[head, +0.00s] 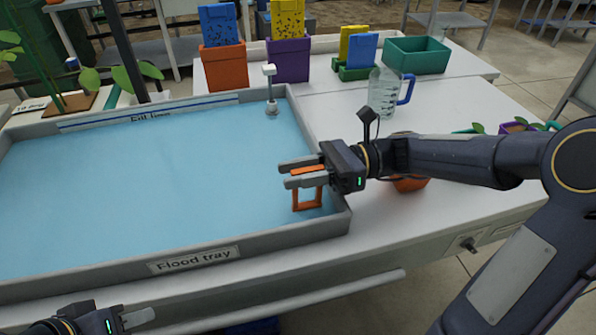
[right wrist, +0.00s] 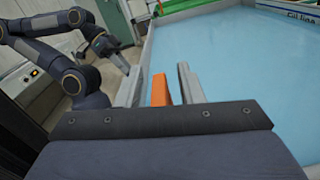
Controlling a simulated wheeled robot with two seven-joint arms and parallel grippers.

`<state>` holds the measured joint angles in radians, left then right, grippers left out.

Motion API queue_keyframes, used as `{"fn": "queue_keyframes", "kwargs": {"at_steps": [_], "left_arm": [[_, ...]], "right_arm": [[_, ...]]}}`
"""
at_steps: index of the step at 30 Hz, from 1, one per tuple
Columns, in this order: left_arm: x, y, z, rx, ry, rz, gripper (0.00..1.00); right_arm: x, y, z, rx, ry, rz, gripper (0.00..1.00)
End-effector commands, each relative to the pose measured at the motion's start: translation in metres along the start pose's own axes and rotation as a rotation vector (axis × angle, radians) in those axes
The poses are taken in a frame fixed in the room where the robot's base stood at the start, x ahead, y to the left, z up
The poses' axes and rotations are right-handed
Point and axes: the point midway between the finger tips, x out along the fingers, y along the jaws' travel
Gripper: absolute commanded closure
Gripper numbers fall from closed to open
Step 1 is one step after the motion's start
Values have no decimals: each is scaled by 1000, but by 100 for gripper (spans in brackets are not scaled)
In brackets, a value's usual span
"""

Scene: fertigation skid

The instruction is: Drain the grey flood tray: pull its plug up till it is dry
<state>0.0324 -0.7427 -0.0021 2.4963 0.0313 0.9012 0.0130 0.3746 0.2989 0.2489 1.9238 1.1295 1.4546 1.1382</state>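The grey flood tray (head: 165,264) holds blue water (head: 150,185) across its whole floor. An orange plug handle (head: 307,200), a square loop, stands upright at the tray's near right corner; its lower end is at the water and the plug below is hidden. My right gripper (head: 303,172) is at the top bar of the handle, one finger on each side. In the right wrist view the orange bar (right wrist: 160,90) lies between the fingers with gaps showing, so they look open. My left gripper (head: 138,318) is low at the left, outside the tray's front; its opening is unclear.
A white-topped float post (head: 271,92) stands in the far right corner of the tray. A clear jug with blue handle (head: 385,92), coloured bins and a green box (head: 417,55) stand on the white bench behind. An orange pot (head: 410,183) is partly behind my right arm.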

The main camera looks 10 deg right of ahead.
Motion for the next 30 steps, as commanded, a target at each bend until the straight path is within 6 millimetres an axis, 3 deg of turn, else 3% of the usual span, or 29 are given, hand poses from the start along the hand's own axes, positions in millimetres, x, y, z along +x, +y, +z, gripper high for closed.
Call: {"fn": "queue_keyframes", "kwargs": {"at_steps": [1, 9, 18, 30], "left_arm": [[0, 0, 0, 0, 0, 0, 64], [0, 0, 0, 0, 0, 0, 64], [-2, 1, -1, 0, 0, 0, 64], [-41, 19, -21, 0, 0, 0, 64]], "right_arm": [[0, 0, 0, 0, 0, 0, 67], [0, 0, 0, 0, 0, 0, 100], [0, 1, 2, 1, 0, 1, 100], [0, 8, 36, 3, 0, 2, 100]]}}
